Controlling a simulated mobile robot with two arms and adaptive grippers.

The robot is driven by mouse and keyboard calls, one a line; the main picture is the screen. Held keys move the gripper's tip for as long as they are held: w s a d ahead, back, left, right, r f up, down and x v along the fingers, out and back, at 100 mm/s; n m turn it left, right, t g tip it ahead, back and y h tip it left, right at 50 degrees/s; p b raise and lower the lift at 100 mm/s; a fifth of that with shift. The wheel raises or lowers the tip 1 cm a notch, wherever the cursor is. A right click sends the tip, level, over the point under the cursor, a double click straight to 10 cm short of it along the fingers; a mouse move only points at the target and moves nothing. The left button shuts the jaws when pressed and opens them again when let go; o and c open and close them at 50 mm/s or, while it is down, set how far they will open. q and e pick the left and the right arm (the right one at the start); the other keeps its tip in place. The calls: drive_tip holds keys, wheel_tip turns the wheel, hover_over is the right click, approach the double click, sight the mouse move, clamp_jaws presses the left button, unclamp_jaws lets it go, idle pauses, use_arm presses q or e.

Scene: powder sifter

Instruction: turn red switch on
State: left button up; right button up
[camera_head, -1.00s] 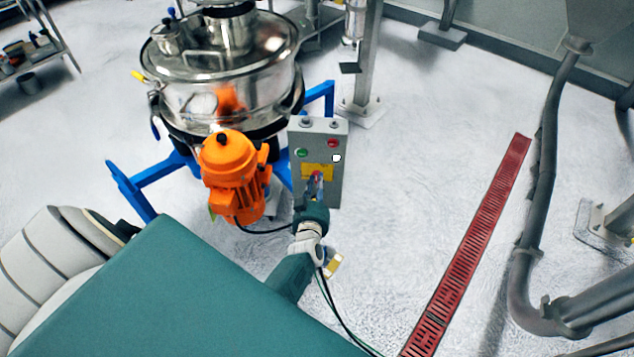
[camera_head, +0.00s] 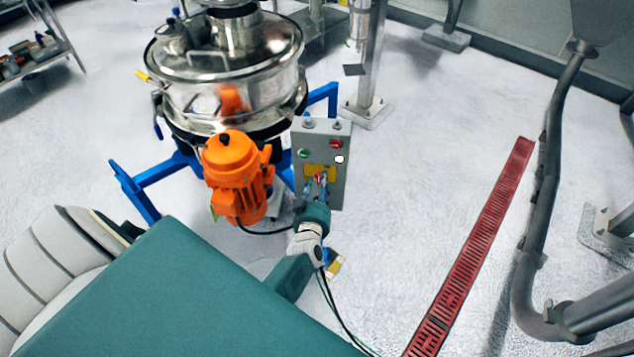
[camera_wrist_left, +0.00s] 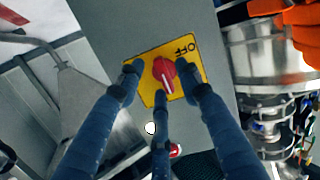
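The red switch (camera_wrist_left: 165,76) is a round rotary knob with a white pointer line, on a yellow plate (camera_wrist_left: 190,88) marked OFF. The plate sits on the front of a grey control box (camera_head: 336,189) in the head view. My left gripper (camera_head: 317,183) is right in front of the switch and partly hides it. In the left wrist view, its dark blue fingers (camera_wrist_left: 159,82) are spread around the knob, one on each side and one on a third side. Contact with the knob cannot be told. My right gripper is not in view.
The box also carries a green button (camera_head: 304,154), a red button (camera_head: 336,143) and a white round light (camera_head: 339,159). An orange motor (camera_head: 235,170) and a steel sifter (camera_head: 230,90) stand close on the left. Open floor lies to the right, before a red drain grate (camera_head: 470,250).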

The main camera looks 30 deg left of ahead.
use_arm(q)
drive_tip(key=n+b, duration=0.2)
drive_tip(key=n+t+h+b, duration=0.1)
drive_tip(key=n+b, duration=0.1)
drive_tip(key=n, duration=0.1)
drive_tip(key=f+n+b, duration=0.1)
drive_tip(key=n+b, duration=0.2)
drive_tip(key=shift+s+a+h, duration=0.15)
drive_tip(key=shift+a+h, duration=0.1)
drive_tip(key=shift+h, duration=0.05)
drive_tip(key=n+b, duration=0.3)
drive_tip(key=b, duration=0.1)
drive_tip(key=n+t+b, duration=0.1)
drive_tip(key=n+b, duration=0.2)
drive_tip(key=shift+s+a+t+b, duration=0.1)
drive_tip(key=shift+a+t+b, duration=0.05)
drive_tip(key=shift+t+b, duration=0.2)
drive_tip(key=v, duration=1.1)
drive_tip(key=s+d+f+m+g+h, duration=0.1)
drive_tip(key=s+d+f+m+g, duration=0.1)
drive_tip(key=f, duration=0.5)
drive_tip(key=s+d+f+m+g+h+p, duration=0.1)
drive_tip(key=s+d+f+m+h, duration=0.1)
drive_tip(key=f, duration=0.6)
drive_tip(key=s+d+f+m+g+h+p, duration=0.1)
drive_tip(key=s+d+f+m+g+h, duration=0.1)
drive_tip(key=s+d+f+m, duration=0.2)
drive_tip(key=shift+d+f+m+g, duration=0.35)
drive_tip(key=shift+d+f+m, duration=0.1)
drive_tip(key=shift+f+m, duration=1.55)
